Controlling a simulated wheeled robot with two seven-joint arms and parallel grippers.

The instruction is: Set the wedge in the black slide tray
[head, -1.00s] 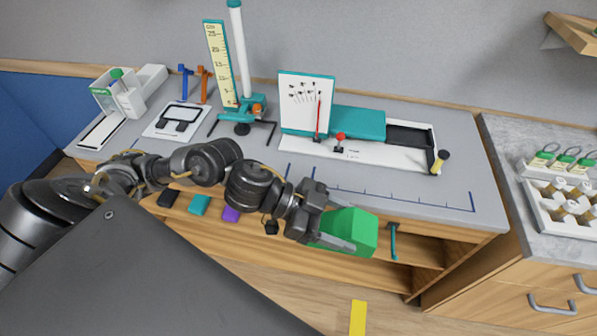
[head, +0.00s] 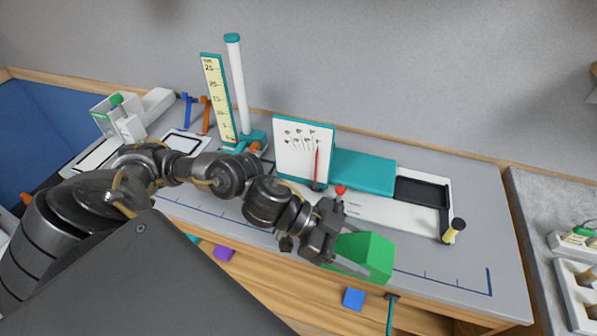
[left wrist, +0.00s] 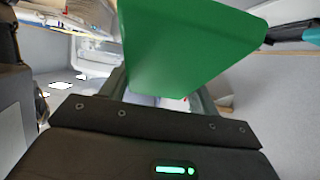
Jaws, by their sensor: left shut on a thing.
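The wedge is a bright green block (head: 366,256). My left gripper (head: 350,262) is shut on it and holds it near the front edge of the bench in the head view. In the left wrist view the green block (left wrist: 185,45) fills the upper middle, between the fingers (left wrist: 160,88). The black slide tray (head: 421,192) is a dark recess at the right end of the white and teal apparatus, behind and to the right of the block. It looks empty. My right gripper is not in view.
A teal panel (head: 364,172) and a white graph board (head: 303,152) stand left of the tray. A yellow knob with a black cap (head: 454,230) is at its front right. A red knob (head: 340,190) stands on the white base. A ruler stand (head: 219,100) is farther left.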

